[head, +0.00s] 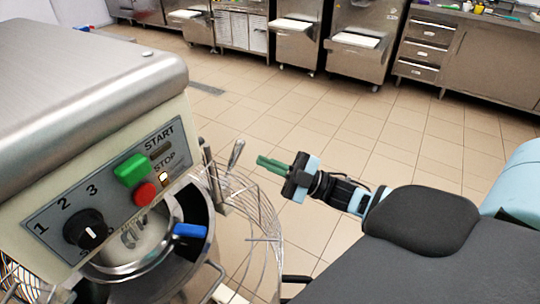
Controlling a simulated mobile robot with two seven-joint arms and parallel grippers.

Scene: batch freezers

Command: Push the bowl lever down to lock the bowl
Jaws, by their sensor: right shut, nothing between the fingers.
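The mixer (85,100) stands at the left, its control panel facing me. Its metal bowl (195,262) sits below the panel, partly hidden by the mixer head. A silver lever (236,153) sticks up at the right side of the mixer, above the wire guard; it looks like the bowl lever. A blue grip (189,231) shows at the bowl's front. My right gripper (262,162), with green fingers, is shut and empty. Its fingertips point left toward the silver lever, appearing a short gap to its right. My left gripper is out of view.
The open wire guard (262,220) hangs right of the bowl, below my right gripper. The panel carries a green button (132,170), a red button (144,194) and a black knob (85,230). Steel cabinets (485,60) line the far wall; tiled floor between is clear.

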